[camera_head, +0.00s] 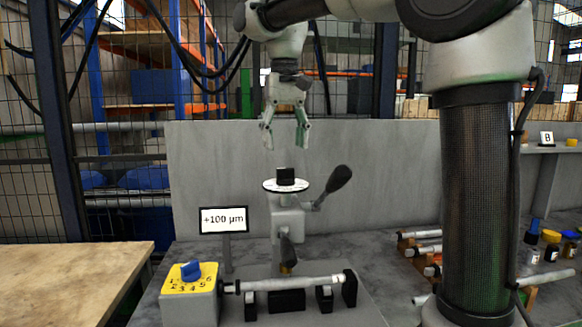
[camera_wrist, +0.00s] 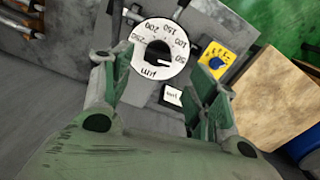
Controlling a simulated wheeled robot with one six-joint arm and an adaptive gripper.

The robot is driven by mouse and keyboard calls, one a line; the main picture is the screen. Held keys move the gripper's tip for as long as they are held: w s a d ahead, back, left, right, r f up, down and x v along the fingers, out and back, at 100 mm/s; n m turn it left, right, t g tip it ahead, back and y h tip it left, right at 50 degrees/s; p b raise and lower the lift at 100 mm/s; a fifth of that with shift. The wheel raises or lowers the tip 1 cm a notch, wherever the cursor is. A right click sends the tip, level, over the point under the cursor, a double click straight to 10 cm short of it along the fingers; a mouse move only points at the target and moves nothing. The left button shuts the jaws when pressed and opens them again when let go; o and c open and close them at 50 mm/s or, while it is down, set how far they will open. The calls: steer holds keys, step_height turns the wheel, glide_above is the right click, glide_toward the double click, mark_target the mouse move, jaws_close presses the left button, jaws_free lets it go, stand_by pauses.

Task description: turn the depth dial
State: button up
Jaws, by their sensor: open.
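The depth dial (camera_head: 271,185) is a white disc with a black knob (camera_head: 286,175), on top of a grey post behind the machine bed. In the wrist view the dial (camera_wrist: 147,65) shows its numbers, with the black knob in its middle. My gripper (camera_head: 286,143) hangs pointing down above the dial, its fingers spread and empty. The fingertips are clear of the knob in the head view. In the wrist view the fingers (camera_wrist: 156,56) frame the dial on either side.
A black-handled lever (camera_head: 337,179) sticks up right of the dial. A display (camera_head: 223,219) reading "+100 µm" stands to the left. A yellow selector with a blue knob (camera_head: 191,271) is at front left. A rod (camera_head: 290,284) lies across the bed. A grey panel (camera_head: 370,160) stands behind.

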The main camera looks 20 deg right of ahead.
mark_target(286, 170)
steer(key=shift+w+d+f, duration=0.1)
steer(key=shift+w+f, duration=0.05)
steer(key=shift+f, duration=0.05)
step_height(286, 170, down, 7)
steer(key=shift+f, duration=0.2)
steer(key=shift+c, duration=0.2)
steer(key=c, duration=1)
